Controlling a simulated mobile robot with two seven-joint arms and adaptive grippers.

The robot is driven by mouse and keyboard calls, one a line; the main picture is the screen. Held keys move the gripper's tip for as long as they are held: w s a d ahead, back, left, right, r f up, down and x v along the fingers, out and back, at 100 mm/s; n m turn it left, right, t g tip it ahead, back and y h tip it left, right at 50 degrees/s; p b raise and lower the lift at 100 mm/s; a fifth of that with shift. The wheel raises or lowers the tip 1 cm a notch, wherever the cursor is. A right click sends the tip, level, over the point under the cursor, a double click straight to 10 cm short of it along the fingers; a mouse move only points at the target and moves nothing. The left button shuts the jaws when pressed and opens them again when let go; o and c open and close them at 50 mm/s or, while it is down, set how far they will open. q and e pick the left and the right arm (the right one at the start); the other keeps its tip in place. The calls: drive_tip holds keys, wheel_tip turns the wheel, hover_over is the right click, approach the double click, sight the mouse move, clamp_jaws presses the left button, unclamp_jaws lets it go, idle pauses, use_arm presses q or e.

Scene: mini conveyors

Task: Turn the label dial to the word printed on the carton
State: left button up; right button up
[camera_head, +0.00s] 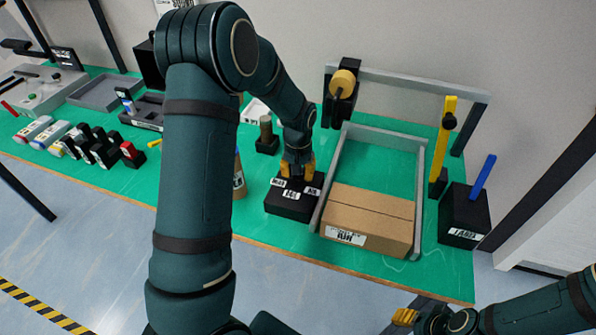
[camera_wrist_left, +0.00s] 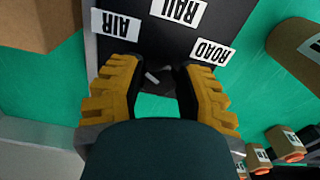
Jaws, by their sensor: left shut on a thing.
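The label dial sits on a black box (camera_head: 285,207) left of the carton. In the left wrist view the dark dial knob (camera_wrist_left: 152,78) carries a short white mark, and the box top (camera_wrist_left: 215,22) bears upside-down labels AIR (camera_wrist_left: 116,24), RAIL (camera_wrist_left: 178,11) and ROAD (camera_wrist_left: 212,50). My left gripper (camera_head: 297,170) reaches down from above and is shut on the knob, with a yellow finger on each side in the wrist view (camera_wrist_left: 155,88). The carton (camera_head: 372,207) is brown; its front label (camera_head: 345,236) seems to read AIR. My right gripper (camera_head: 403,317) shows partly at the bottom edge, its opening unclear.
The carton lies in a grey-walled tray (camera_head: 419,205). A black box with a blue lever (camera_head: 482,178) and a yellow upright lever (camera_head: 441,150) stand to the right. Several small blocks and devices stand at the left. Clear green mat lies in front of the dial box.

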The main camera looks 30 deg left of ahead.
use_arm(q)
drive_tip(key=shift+s, duration=0.1)
drive_tip(key=o, duration=1.2)
wheel_tip(320, 180, up, 12)
